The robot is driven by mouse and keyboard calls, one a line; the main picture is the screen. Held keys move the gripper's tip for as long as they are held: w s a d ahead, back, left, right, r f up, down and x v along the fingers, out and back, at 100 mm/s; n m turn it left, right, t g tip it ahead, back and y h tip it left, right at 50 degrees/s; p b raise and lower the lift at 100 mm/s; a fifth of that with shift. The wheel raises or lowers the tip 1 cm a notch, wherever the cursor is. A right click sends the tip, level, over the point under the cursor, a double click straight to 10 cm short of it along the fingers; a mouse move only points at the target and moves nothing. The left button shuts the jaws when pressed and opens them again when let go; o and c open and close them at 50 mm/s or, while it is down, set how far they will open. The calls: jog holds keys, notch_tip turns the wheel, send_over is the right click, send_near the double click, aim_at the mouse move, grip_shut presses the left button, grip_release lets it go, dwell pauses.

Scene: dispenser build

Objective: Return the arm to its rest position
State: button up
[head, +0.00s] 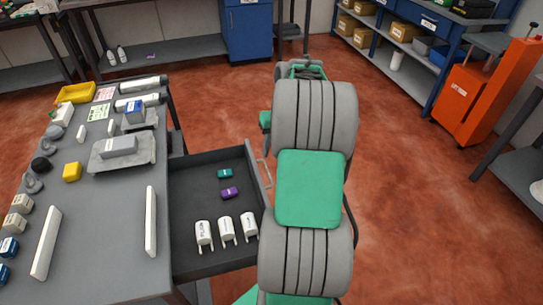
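My arm (309,187), with grey ribbed joints and green links, rises through the middle of the head view, to the right of the open drawer. My gripper cannot be made out; the arm's own links may hide it, so I cannot see its fingers or whether it holds anything.
The workbench (108,255) on the left bears white panels, a grey tray and small boxes. Red floor (420,220) right of my arm is clear.

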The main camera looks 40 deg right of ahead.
jog(key=shift+n+h, duration=0.3)
jog(key=shift+n, duration=0.2)
jog(key=a+r, duration=0.1)
jog(key=a, duration=0.1)
jog(key=w+a+r, duration=0.1)
jog(key=a, duration=0.1)
jog(key=a+r, duration=0.1)
jog(key=a, duration=0.1)
jog(key=shift+w, duration=0.2)
jog(key=s+a+r+n, duration=0.15)
jog(key=a+r, duration=0.25)
jog(key=a, duration=0.7)
jog(key=s+a+n+t+h+p, duration=0.1)
jog(key=s+a+n+t, duration=0.1)
jog(key=s+a, duration=0.7)
jog(key=a, duration=0.3)
jog(key=shift+a+f+n, duration=0.25)
jog(key=shift+a+n, duration=0.1)
jog(key=shift+a, duration=0.15)
